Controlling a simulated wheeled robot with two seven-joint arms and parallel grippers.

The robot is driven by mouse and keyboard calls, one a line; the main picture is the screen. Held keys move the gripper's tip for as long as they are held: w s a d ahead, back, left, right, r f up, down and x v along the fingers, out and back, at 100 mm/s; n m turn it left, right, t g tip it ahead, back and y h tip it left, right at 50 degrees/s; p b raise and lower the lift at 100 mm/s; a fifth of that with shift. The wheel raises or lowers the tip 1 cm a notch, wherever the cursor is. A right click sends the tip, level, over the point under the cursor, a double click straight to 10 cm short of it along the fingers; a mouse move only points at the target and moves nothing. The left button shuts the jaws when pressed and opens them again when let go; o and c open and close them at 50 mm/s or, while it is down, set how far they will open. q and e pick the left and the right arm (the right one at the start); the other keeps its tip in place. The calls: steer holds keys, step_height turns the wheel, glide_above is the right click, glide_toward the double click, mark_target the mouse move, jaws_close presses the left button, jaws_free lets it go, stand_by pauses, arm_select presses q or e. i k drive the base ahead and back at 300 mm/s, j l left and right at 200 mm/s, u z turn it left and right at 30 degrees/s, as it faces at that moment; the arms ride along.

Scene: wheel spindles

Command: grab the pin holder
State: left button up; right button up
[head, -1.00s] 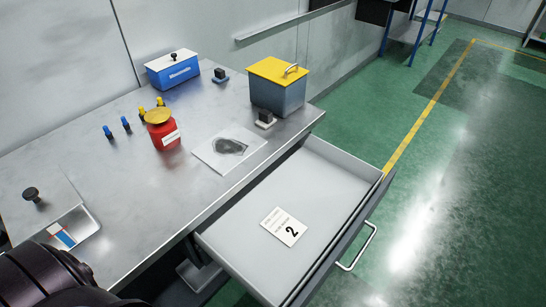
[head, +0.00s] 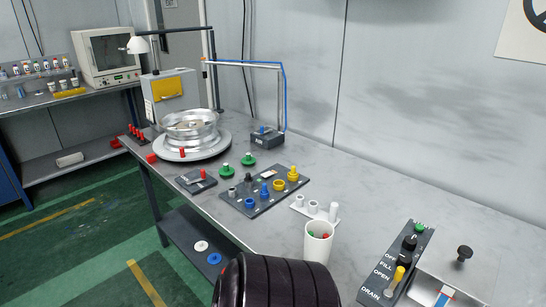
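A white holder (head: 316,209) with several short upright tubes stands on the grey workbench, right of the dark panel with coloured knobs. In front of it is a white cup (head: 317,248) with red and green pieces inside. I cannot tell for sure which of the two is the pin holder. Both stand upright on the bench. Neither gripper shows. A dark ribbed part of my own arm fills the bottom middle, just below the cup.
A silver wheel (head: 190,128) sits on a round base at the bench's far left end. A dark knob panel (head: 265,191) lies mid-bench, and a fill and drain panel (head: 397,262) is at right.

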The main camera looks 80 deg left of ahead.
mark_target(312, 210)
steer(key=u, duration=2.45)
